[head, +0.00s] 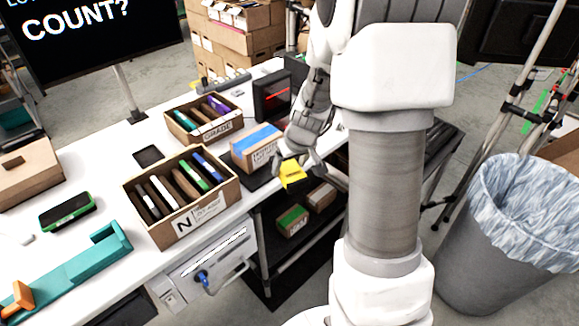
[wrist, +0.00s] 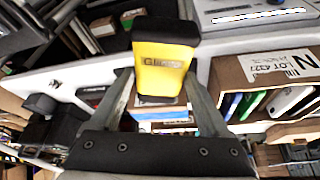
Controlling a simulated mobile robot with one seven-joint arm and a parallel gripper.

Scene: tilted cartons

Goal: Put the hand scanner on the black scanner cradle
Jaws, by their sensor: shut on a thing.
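The hand scanner (head: 292,174), yellow with a black end, is held in my gripper (head: 308,170) just off the front edge of the white table, above the dark lower shelf. In the wrist view my gripper (wrist: 158,98) is shut on the scanner (wrist: 162,68), with a finger on each side. The scanner's black end points away from the palm.
The white table (head: 82,160) holds a carton marked N (head: 190,226), a GRADE carton (head: 214,137) and a blue-taped carton (head: 248,157) close to my gripper. A black screen device (head: 271,96) stands behind. A teal tool (head: 85,265) lies front left. A lined bin (head: 490,250) stands right.

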